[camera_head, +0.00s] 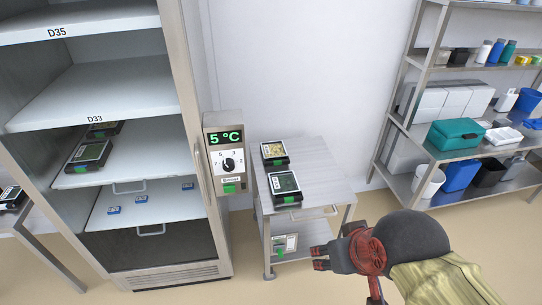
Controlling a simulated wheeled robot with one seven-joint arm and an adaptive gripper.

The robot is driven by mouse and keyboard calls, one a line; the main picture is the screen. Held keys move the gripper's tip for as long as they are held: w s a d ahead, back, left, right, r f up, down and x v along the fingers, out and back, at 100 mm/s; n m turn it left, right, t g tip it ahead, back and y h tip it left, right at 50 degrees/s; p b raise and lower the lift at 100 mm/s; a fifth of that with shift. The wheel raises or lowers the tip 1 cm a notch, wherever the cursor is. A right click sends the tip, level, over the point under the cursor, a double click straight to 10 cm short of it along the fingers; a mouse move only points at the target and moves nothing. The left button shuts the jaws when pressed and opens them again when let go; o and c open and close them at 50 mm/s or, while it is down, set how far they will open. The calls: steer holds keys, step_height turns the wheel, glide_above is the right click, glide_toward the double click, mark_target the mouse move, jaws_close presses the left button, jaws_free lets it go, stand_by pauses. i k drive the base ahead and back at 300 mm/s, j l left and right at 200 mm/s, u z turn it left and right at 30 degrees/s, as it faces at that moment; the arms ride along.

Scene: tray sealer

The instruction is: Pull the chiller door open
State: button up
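The chiller (187,95) is a tall steel cabinet at the left, with pale shelves marked D35 and D33 showing inside. No closed opaque door covers the shelves; whether a clear door stands in front, I cannot tell. A control box (226,160) on its right side shows 5 °C, a dial and a green switch. Small bar handles (150,231) show on the lower shelf fronts. My gripper (318,257) is at the lower middle, right of the chiller and apart from it, beside the steel cart. Its two fingertips look apart, with nothing between them.
A steel cart (325,178) with black trays (284,187) on top stands between the chiller and my arm. Another shelving rack (455,152) with bins is at the right. Open floor (240,290) lies in front of the chiller. A table (40,245) is at the far left.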

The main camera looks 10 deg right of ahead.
mark_target(171, 11)
steer(key=u, duration=1.25)
steer(key=l, duration=0.45)
steer(key=i+l, duration=0.1)
steer(key=l, duration=0.35)
steer(key=z, duration=0.05)
